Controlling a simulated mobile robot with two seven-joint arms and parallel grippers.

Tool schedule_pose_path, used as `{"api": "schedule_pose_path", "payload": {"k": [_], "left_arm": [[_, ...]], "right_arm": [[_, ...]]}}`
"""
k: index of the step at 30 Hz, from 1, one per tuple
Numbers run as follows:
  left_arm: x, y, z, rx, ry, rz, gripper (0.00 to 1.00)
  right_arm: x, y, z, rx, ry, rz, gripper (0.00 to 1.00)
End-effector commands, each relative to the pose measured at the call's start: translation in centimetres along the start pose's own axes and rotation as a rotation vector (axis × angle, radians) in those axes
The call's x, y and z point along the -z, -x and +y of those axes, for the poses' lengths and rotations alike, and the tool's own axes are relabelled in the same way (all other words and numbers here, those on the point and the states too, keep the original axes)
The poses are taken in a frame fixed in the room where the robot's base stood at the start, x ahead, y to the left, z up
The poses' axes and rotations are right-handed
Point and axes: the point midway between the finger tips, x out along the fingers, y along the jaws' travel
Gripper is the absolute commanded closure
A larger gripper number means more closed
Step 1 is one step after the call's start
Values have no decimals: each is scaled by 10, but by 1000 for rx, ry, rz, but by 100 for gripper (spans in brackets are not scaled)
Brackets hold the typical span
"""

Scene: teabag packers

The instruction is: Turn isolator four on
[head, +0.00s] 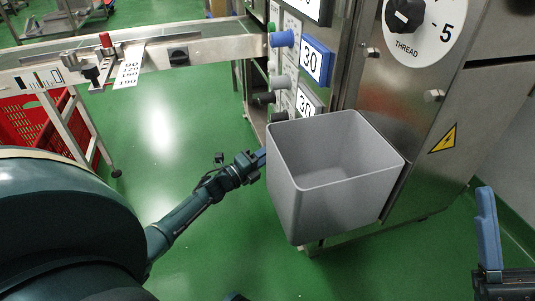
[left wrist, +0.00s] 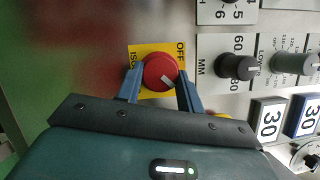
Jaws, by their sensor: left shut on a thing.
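A red rotary isolator knob (left wrist: 160,73) sits on a yellow plate (left wrist: 148,48) in the left wrist view. The plate reads "OFF" on its right side and part of "ISO" on its left; no isolator number is readable. A short white mark slants across the knob's right half. My left gripper (left wrist: 160,85) is shut on the knob, with one blue finger on each side. In the head view my left gripper (head: 258,158) reaches behind the grey bin, which hides the knob. My right gripper (head: 488,235) is at the right edge, partly out of frame, with one blue finger clear.
The grey open bin (head: 335,190) is fixed to the steel machine front beside my left gripper. Black knobs (left wrist: 237,66) and "30" displays (left wrist: 268,118) are close to the red knob. A conveyor (head: 215,47) and red crates (head: 30,125) stand at left. Green floor is clear between.

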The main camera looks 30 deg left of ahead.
Motion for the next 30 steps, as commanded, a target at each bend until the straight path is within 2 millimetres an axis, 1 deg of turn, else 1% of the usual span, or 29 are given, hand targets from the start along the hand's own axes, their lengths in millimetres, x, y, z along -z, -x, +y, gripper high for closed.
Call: {"api": "schedule_pose_path", "payload": {"k": [7,8,15,22,24,26,28,30], "left_arm": [[0,0,0,-1,-4,1,86],[0,0,0,-1,-4,1,61],[0,0,0,0,-2,1,41],[0,0,0,-1,-1,1,41],[0,3,0,-2,-1,0,41],[0,9,0,-4,0,0,41],[0,20,-1,-4,0,1,41],[0,34,-2,-5,1,1,41]], "right_arm": [[0,0,0,0,0,1,36],[0,0,0,0,0,1,36],[0,0,0,0,0,1,36],[0,-1,0,1,0,1,36],[2,-2,1,1,-1,1,36],[2,-4,2,1,-4,-4,36],[3,-6,3,0,-11,-17,36],[-11,3,-4,-7,-64,-100,36]]}}
